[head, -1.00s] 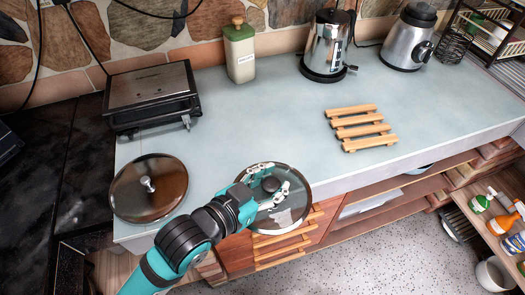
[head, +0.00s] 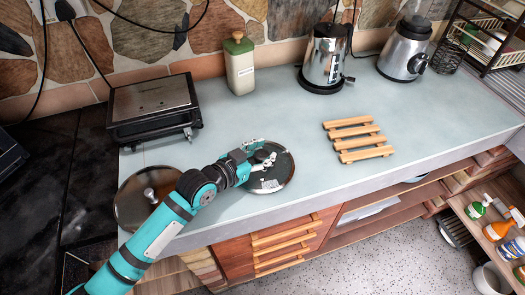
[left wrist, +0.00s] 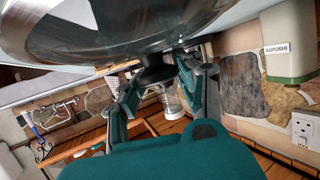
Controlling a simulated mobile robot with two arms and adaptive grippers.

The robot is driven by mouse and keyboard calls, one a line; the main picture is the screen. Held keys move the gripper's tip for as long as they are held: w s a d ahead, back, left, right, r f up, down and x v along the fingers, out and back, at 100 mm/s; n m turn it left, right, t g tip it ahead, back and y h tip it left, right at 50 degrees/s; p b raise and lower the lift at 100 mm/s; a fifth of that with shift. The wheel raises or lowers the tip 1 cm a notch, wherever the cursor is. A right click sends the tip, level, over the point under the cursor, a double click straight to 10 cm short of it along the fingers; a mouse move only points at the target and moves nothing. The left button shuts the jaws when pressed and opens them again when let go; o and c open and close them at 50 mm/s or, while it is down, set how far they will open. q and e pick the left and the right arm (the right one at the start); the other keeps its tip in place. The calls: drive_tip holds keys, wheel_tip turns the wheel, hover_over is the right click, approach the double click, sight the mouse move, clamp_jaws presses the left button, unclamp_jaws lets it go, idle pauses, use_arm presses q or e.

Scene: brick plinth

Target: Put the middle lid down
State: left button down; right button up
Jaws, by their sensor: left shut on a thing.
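A round glass lid (head: 276,178) with a dark knob is over the counter, in the middle of the head view. My left gripper (head: 262,158) is shut on its knob, and its fingers hide part of it. In the left wrist view the lid (left wrist: 95,28) fills the upper left, with the black knob between the fingers of my left gripper (left wrist: 155,75). I cannot tell whether the lid touches the counter. A second glass lid (head: 131,199) with a metal knob lies at the counter's left end, partly hidden by my left arm. My right gripper is not in view.
The counter (head: 270,110) is clear around the held lid. A wooden slatted trivet (head: 358,139) lies to its right. A grill (head: 150,103), a biscuit canister (head: 240,65), a kettle (head: 326,60) and a blender (head: 405,50) stand toward the back. The counter's front edge is close by.

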use_arm(q)
drive_tip(key=shift+f, duration=0.2)
drive_tip(key=c, duration=1)
unclamp_jaws()
drive_tip(key=shift+o, duration=0.9)
drive_tip(key=shift+r, duration=0.1)
drive_tip(key=b+v, duration=0.1)
drive_tip(key=v, duration=1)
drive_tip(key=shift+s+b, duration=0.1)
drive_tip(key=shift+b, duration=0.2)
drive_tip(key=shift+s+a+r, duration=0.1)
drive_tip(key=shift+s+a, duration=0.2)
drive_tip(key=shift+s, duration=0.05)
